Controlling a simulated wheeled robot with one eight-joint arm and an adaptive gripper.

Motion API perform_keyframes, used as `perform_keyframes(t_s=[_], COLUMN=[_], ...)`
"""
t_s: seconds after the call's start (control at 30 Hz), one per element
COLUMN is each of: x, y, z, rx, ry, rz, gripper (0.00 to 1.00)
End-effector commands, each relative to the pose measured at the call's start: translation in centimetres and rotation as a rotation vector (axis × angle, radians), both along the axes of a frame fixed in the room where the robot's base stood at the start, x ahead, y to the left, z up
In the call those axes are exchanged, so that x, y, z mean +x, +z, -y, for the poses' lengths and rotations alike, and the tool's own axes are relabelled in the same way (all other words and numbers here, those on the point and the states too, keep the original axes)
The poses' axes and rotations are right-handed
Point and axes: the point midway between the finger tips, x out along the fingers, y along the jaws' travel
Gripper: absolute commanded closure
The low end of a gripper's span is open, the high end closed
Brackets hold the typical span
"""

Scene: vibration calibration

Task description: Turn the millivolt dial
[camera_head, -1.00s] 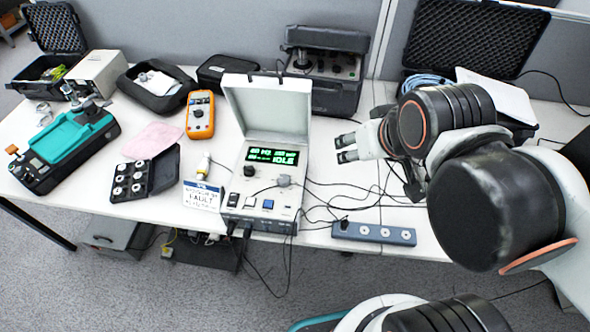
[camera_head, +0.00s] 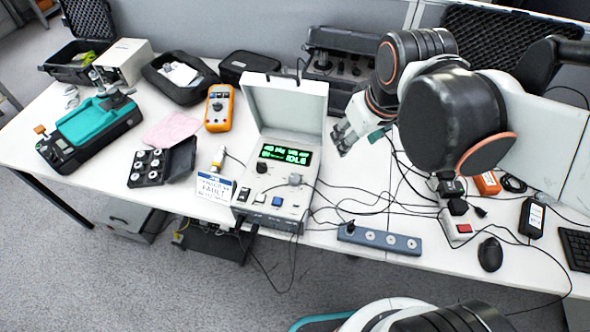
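The calibration unit (camera_head: 283,206) is a light grey box with its lid raised, standing mid-table. Its green display reads IDLE on the last line. A black round knob (camera_head: 262,168) sits on the panel below the display at the left; I cannot read a label that tells whether it is the millivolt dial. A grey connector (camera_head: 295,179) is on the panel right of the knob. My gripper (camera_head: 339,141) is right of the unit, above the table and apart from the knob. Its fingers look parted with nothing between them.
The raised lid (camera_head: 287,103) stands behind the panel. Cables run from the unit rightward across the table. A power strip (camera_head: 380,240) lies at the front edge. An orange multimeter (camera_head: 219,107) and a FAULT card (camera_head: 213,188) are left of the unit. A mouse (camera_head: 490,254) lies at right.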

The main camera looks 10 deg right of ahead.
Motion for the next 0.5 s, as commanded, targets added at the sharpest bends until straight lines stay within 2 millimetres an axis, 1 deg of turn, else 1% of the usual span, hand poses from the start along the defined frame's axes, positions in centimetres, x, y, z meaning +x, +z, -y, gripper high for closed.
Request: perform_keyframes(t_s=[0.03,0.27,0.5], x=[1.0,4.0,6.6], y=[0.0,-1.8,-5.0], z=[-0.6,-2.9,-5.5], rx=[-0.013,-0.075,-0.123], ry=[0.04,0.238,0.448], rz=[-0.026,-0.159,-0.293], gripper=[0.51,0.51,0.51])
